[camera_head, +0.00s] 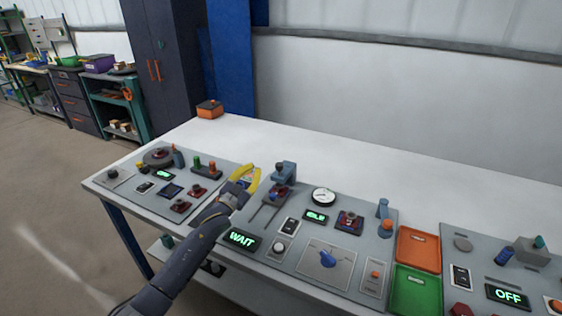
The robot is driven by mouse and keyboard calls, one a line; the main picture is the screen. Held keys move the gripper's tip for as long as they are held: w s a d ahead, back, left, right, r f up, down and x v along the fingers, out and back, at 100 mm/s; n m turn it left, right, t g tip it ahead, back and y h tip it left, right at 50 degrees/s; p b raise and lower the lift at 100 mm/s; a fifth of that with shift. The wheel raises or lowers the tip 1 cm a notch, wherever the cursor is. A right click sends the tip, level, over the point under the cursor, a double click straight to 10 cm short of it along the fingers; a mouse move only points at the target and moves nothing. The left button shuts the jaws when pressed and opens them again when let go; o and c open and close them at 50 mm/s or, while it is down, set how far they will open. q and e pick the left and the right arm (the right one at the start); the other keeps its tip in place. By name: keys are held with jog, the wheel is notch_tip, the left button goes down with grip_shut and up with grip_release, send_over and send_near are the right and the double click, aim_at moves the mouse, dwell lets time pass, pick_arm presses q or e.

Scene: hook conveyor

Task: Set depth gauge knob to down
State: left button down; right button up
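A round white dial gauge (323,197) stands on the middle grey control panel (343,232). In front of it is a large blue knob (327,257) on a square plate. A small white knob (279,248) sits to its left, beside the green WAIT display (242,239). I cannot read any label that says which knob belongs to the depth gauge. My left gripper (249,173), with yellow fingers, is over the left edge of the middle panel, left of the dial and both knobs. Its fingers look parted and empty. My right gripper is not in view.
A blue clamp-like fixture (284,172) stands just right of my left gripper. The left panel (128,190) holds several knobs and buttons. An orange tray (418,249) and a green tray (415,290) lie to the right. The white table top (330,160) behind the panels is mostly clear.

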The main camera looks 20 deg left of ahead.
pick_arm(q)
jog(key=s+d+r+n+t, duration=0.1)
jog(key=s+d+r+n, duration=0.15)
jog(key=d+n, duration=0.25)
notch_tip(320, 180, up, 4)
send_over(278, 166)
jog(key=shift+f, duration=0.1)
notch_tip(278, 166, down, 2)
jog(key=shift+s+f, duration=0.1)
jog(key=shift+f, duration=0.95)
jog(key=shift+a+n, duration=0.15)
jog(key=shift+n, duration=0.15)
